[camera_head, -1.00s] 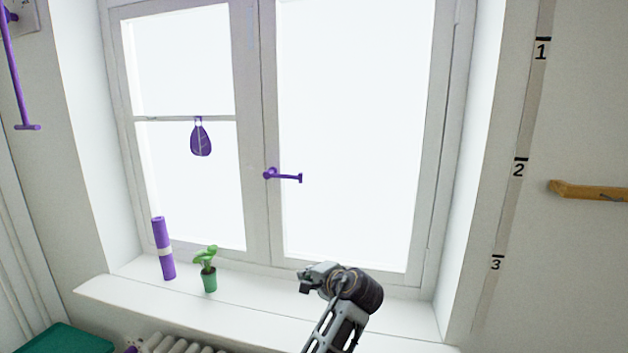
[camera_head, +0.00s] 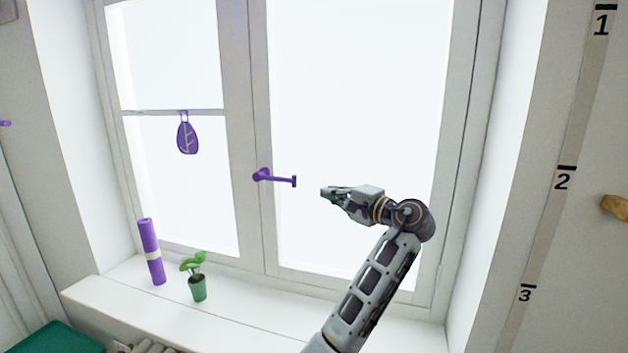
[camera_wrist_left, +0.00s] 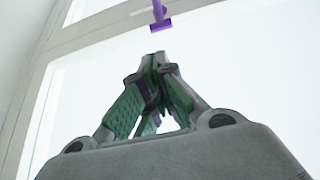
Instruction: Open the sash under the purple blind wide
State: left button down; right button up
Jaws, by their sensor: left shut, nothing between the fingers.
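The window has a left sash (camera_head: 232,150) and a right sash (camera_head: 462,150), both closed in the frame. A purple handle (camera_head: 275,179) sits at the meeting stile and sticks out level to the right. It also shows at the top of the left wrist view (camera_wrist_left: 159,15). My left gripper (camera_head: 324,192) is in front of the right pane, just right of the handle's tip and a little lower, apart from it. Its fingertips (camera_wrist_left: 157,58) are together and empty, pointing towards the handle. No purple blind shows in these frames. My right gripper is not in view.
A purple roll (camera_head: 150,250) and a green potted plant (camera_head: 197,280) stand on the left of the white sill (camera_head: 255,318). A purple leaf ornament (camera_head: 187,134) hangs on the left sash. A numbered strip (camera_head: 566,170) runs down the right wall.

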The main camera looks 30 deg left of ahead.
aim_at(308, 182)
pick_arm(q)
jog(key=shift+r+p+x, duration=0.15)
jog(key=shift+p+x, duration=0.4)
jog(key=shift+x, duration=1.1)
jog(key=shift+r+p+x, duration=0.15)
jog(key=shift+p+x, duration=0.4)
jog(key=shift+x, duration=1.15)
jog(key=shift+r+p+x, duration=0.15)
jog(key=shift+p+x, duration=0.4)
jog(key=shift+x, duration=1.1)
jog(key=shift+w, duration=0.1)
jog(key=shift+d+f, duration=0.1)
